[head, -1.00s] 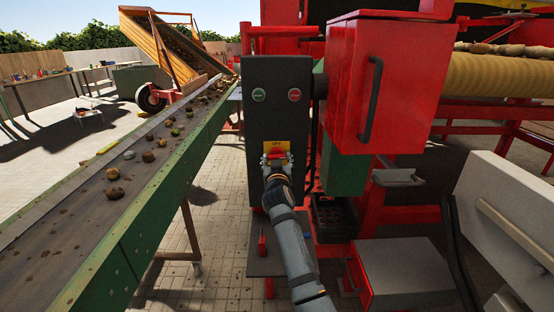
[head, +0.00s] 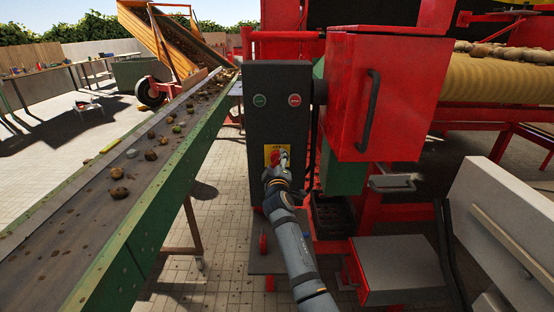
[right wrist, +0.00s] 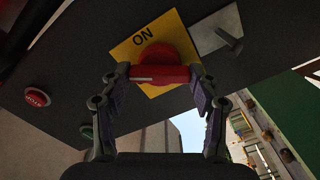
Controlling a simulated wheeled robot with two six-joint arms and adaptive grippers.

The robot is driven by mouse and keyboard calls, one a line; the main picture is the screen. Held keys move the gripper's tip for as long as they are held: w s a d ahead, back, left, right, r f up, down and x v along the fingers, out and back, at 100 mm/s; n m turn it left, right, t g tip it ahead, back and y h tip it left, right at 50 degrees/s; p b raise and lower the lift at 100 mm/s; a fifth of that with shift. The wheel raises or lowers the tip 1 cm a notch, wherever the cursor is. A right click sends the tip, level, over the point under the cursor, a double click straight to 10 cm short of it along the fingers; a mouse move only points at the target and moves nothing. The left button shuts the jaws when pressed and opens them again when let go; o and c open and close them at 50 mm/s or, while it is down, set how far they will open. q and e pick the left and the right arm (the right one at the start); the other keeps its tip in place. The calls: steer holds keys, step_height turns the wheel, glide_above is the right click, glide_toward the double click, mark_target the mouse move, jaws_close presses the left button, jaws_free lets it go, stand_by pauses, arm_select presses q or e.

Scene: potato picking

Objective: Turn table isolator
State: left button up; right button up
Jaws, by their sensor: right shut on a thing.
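The isolator is a red rotary knob (right wrist: 160,75) on a yellow plate (right wrist: 184,43), marked ON at its edge in the right wrist view. In the head view the yellow plate (head: 268,151) sits low on the front of the black control box (head: 277,120). My right gripper (right wrist: 160,79) is shut on the knob, with one finger at each end of its red bar. A white mark shows on the bar's left part. In the head view the right gripper (head: 278,170) covers part of the plate and knob. My left gripper is not in view.
A green button (head: 259,100) and a red stop button (head: 294,100) sit above the isolator. A conveyor belt (head: 100,215) with potatoes runs along the left. A red cabinet (head: 350,100) with a black handle juts out at the right. A grey-topped box (head: 400,270) stands lower right.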

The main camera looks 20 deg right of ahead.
steer(key=n+p, duration=0.1)
steer(key=n, duration=0.2)
steer(key=shift+n+p, duration=0.3)
steer(key=shift+p, duration=0.05)
steer(key=shift+n+p, duration=0.65)
steer(key=shift+n, duration=0.75)
steer(key=o, duration=1.1)
steer(key=shift+d+f, duration=0.1)
steer(key=shift+d, duration=0.05)
steer(key=shift+o, duration=0.2)
